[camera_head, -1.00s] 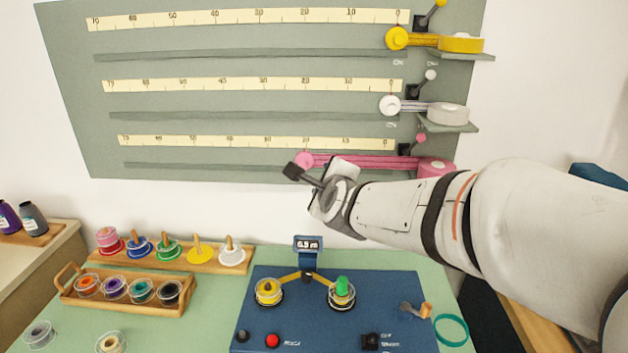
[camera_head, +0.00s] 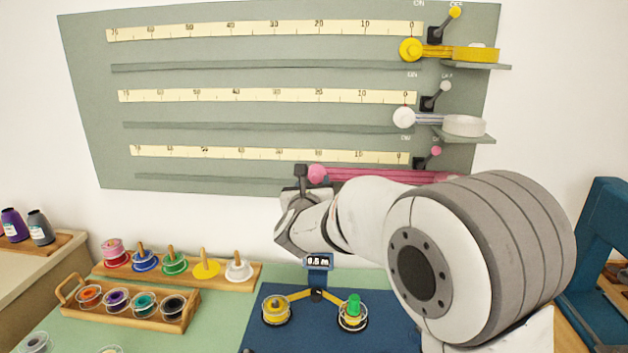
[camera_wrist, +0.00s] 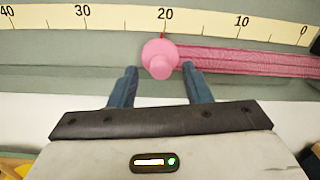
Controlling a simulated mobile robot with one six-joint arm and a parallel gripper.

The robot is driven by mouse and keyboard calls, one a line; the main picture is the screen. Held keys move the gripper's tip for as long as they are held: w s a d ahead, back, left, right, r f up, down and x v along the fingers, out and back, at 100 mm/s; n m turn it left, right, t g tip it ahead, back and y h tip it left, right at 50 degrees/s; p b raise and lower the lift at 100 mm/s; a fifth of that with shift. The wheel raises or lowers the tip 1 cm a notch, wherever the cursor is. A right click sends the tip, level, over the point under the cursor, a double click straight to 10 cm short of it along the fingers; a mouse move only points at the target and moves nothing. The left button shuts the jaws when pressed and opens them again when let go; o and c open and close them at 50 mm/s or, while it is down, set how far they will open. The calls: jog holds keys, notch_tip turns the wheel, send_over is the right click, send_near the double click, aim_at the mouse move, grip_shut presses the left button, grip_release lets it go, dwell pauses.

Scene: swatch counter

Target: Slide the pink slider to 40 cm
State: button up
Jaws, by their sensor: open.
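The pink slider (camera_head: 318,174) sits on the lowest slot of the grey-green wall board, with pink ribbon (camera_head: 375,175) stretched from it to the right. In the wrist view, the pink slider (camera_wrist: 160,60) has its red pointer just about at the 20 mark of the scale (camera_wrist: 205,28). My gripper (camera_wrist: 160,80) is open, with one blue finger on each side of the slider's lower part. I cannot tell whether the fingers touch it. In the head view, my gripper (camera_head: 301,178) is at the slider's left, its fingers partly hidden.
The slot (camera_head: 220,179) runs clear to the left of the slider. Yellow (camera_head: 411,50) and white (camera_head: 404,118) sliders stand at 0 above. Below are a spool rack (camera_head: 180,275), a wooden tray (camera_head: 180,326) and a blue winder base (camera_head: 315,335).

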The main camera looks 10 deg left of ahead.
jog(key=shift+w, duration=0.6)
grip_shut()
